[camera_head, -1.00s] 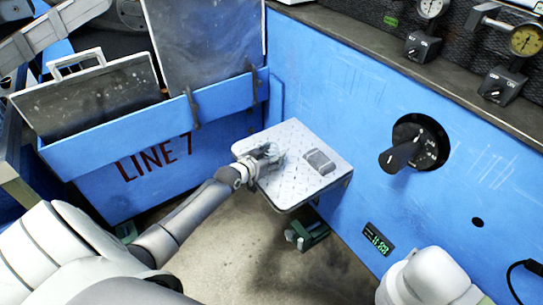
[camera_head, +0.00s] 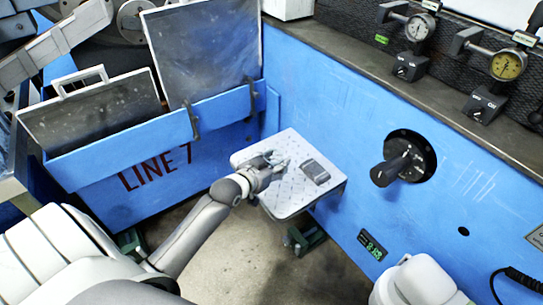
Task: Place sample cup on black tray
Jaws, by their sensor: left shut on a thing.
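My left gripper (camera_head: 279,165) reaches in from the left over a silver metal shelf on the blue machine. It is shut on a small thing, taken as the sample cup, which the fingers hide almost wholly. A small dark rectangular tray (camera_head: 314,171) with a lighter rim lies on the right part of the shelf. The gripper is just left of this tray, and I cannot tell how high it is above the shelf. My right gripper is not in view.
The metal shelf (camera_head: 294,204) is bare around the tray. A black rotary knob (camera_head: 391,170) sticks out of the blue panel to the right. A blue bin marked LINE 7 (camera_head: 155,170) holds dark plates at left. Dial gauges (camera_head: 508,65) stand at upper right.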

